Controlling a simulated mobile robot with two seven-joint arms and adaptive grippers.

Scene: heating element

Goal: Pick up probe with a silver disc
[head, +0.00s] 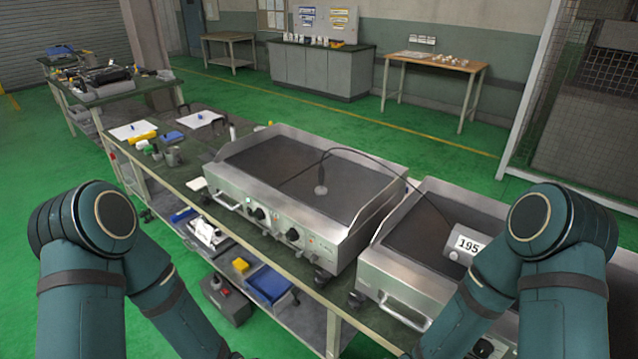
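The probe's silver disc (321,190) sits on the dark plate of the left heating unit (275,165), near its middle right. A thin dark cable (375,157) arcs from the probe over the unit's right wall to a white cylindrical readout (468,243) showing 195. The readout is at the right heating unit (400,278), partly hidden by my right arm. A thin dark rod or cable also runs left from near the disc across the plate. Both my arms reach down out of the bottom of the head view, and neither gripper is visible.
The units stand on a long green-topped bench (185,178) with raised metal side walls, front knobs and handles. Papers, a yellow item (142,138) and small tools lie at its left end. A lower shelf holds a blue bin (268,284). Green floor behind is open.

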